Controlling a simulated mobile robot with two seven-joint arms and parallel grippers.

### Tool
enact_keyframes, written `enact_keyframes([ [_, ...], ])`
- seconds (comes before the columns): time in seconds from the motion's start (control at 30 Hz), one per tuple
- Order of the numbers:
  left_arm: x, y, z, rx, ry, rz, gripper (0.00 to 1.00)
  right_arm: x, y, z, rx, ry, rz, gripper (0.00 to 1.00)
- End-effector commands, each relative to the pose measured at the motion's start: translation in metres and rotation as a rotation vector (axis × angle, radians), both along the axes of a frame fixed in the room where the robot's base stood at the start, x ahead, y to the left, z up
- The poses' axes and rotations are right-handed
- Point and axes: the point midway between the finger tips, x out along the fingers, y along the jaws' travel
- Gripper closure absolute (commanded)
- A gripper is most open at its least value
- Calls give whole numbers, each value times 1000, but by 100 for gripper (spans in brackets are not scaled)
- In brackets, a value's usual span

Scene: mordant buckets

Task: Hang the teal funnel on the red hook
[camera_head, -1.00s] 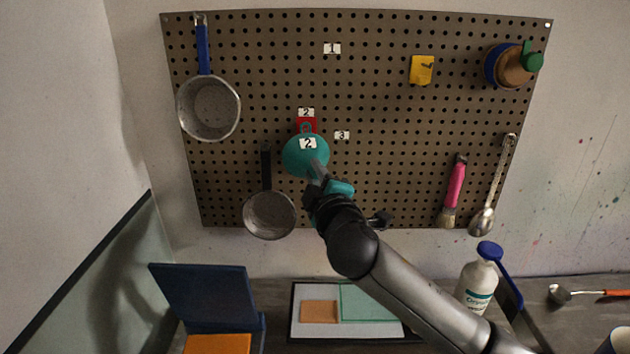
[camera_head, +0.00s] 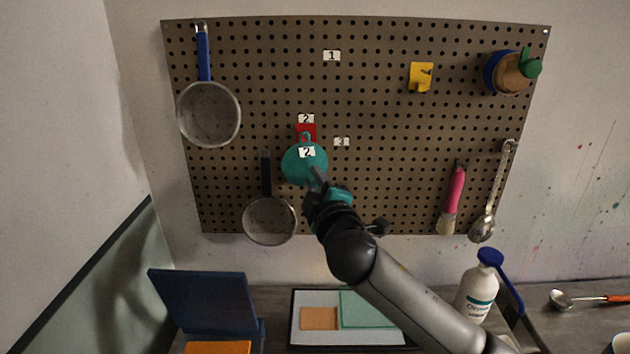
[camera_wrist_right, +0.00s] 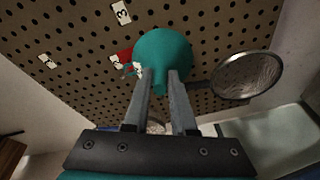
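The teal funnel (camera_head: 304,168) is in front of the pegboard, its wide mouth toward the board. Its small hanging loop (camera_head: 306,137) overlaps the red hook (camera_head: 306,127); I cannot tell whether the loop is around the hook. A white "2" tag shows on the funnel. My right gripper (camera_head: 317,181) is at the funnel's spout, below the hook. In the right wrist view the funnel (camera_wrist_right: 163,52) has its spout between the two fingertips (camera_wrist_right: 160,86), which appear closed on it. The red hook (camera_wrist_right: 124,56) is partly hidden beside the funnel rim. My left gripper is out of view.
A strainer (camera_head: 269,222) hangs close below left of the funnel, and a larger one (camera_head: 209,115) at upper left. A bottle (camera_head: 477,290) stands below, right of my arm.

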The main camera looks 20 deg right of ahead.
Motion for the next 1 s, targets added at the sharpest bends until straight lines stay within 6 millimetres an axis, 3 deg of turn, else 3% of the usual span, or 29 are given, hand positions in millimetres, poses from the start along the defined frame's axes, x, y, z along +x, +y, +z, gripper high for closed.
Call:
enact_keyframes([
  [0.27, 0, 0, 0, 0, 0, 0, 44, 0, 0, 0, 0, 0, 0, 45],
  [0.67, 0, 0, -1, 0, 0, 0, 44, -8, 0, -1, 0, 0, 1, 45],
  [1.0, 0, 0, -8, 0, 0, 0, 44, -57, 2, -2, 1, 1, 3, 45],
])
